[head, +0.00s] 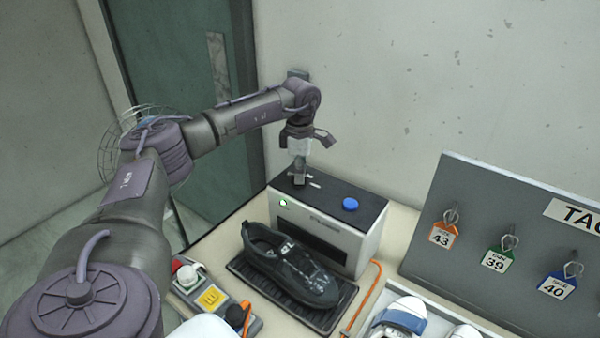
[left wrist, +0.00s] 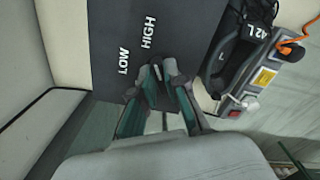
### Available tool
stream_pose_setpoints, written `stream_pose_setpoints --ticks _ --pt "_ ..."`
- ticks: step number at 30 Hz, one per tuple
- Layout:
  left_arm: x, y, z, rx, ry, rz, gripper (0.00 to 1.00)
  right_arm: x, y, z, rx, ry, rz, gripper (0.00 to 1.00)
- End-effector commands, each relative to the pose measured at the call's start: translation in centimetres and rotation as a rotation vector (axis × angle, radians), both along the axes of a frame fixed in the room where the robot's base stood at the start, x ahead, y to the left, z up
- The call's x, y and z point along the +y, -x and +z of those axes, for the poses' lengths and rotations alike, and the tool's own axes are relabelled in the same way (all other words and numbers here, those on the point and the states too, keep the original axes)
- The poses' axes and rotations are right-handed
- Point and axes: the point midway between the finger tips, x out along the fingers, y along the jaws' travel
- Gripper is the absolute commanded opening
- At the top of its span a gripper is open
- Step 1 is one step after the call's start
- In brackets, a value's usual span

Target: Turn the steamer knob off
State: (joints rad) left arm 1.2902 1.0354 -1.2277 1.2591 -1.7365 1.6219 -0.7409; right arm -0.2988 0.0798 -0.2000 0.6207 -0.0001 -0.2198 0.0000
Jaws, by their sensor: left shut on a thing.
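The steamer (head: 355,236) is a box with a dark top and a pale front, standing against the wall side of the table. My left gripper (head: 299,178) points down at the left part of its top and is shut on the steamer knob. In the left wrist view the fingers (left wrist: 158,78) close around the small dark knob (left wrist: 154,92), which they largely hide. The words LOW and HIGH show on the steamer top (left wrist: 185,30) beside the fingers; the knob's exact setting cannot be told. A small pale light (head: 283,203) shows on the front. My right gripper is not in view.
A blue button (head: 350,204) sits on the steamer top. A black shoe (head: 290,268) lies on a dark tray (head: 326,318) before the steamer. A control box (head: 211,298) stands left, an orange cable (head: 364,297) right. A tag board (head: 480,205) and white shoes (head: 402,315) are farther right.

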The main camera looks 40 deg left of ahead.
Motion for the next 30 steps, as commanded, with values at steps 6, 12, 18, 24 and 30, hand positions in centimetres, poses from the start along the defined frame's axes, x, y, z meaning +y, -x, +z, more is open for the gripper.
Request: stream_pose_setpoints --ticks 6,12,18,24,30 --pt "-0.02 -0.03 0.03 -0.001 0.001 0.023 0.0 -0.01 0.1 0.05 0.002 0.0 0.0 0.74" --pt "-0.01 -0.08 0.04 0.0 0.0 0.111 0.0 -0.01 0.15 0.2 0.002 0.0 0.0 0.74" --pt "0.02 -0.15 0.06 -0.001 0.001 0.27 0.0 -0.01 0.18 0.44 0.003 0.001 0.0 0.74" --pt "0.11 -0.19 0.11 -0.001 0.0 0.46 0.0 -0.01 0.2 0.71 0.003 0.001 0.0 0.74" --pt "0.23 -0.21 0.13 -0.001 0.0 0.651 0.0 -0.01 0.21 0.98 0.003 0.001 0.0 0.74"
